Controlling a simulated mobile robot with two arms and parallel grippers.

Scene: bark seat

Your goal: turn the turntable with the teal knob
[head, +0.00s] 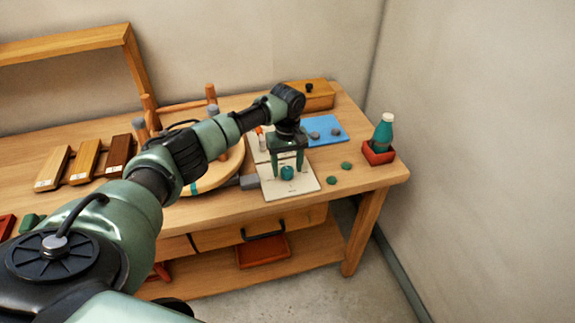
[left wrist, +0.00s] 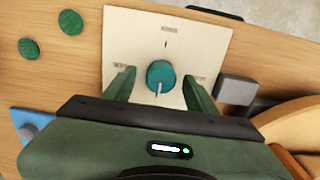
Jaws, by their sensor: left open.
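The teal knob (head: 287,173) stands on a cream panel (head: 306,187) near the table's front edge. In the left wrist view the knob (left wrist: 161,75) is round with a pale pointer line, and the panel (left wrist: 190,25) has small marks around it. My left gripper (head: 288,172) is right over the panel, with its fingers pointing down, one on each side of the knob. The fingers are open and gaps show between them and the knob. The round wooden turntable (head: 222,172) lies left of the panel, partly hidden by my left arm. My right gripper is not in view.
A blue mat (head: 322,128) with grey pieces lies behind the panel. Green discs (head: 332,180) lie to its right, and a teal bottle (head: 383,132) stands in a red tray. A grey block (left wrist: 236,91) sits beside the panel. Wood samples (head: 86,160) lie at left.

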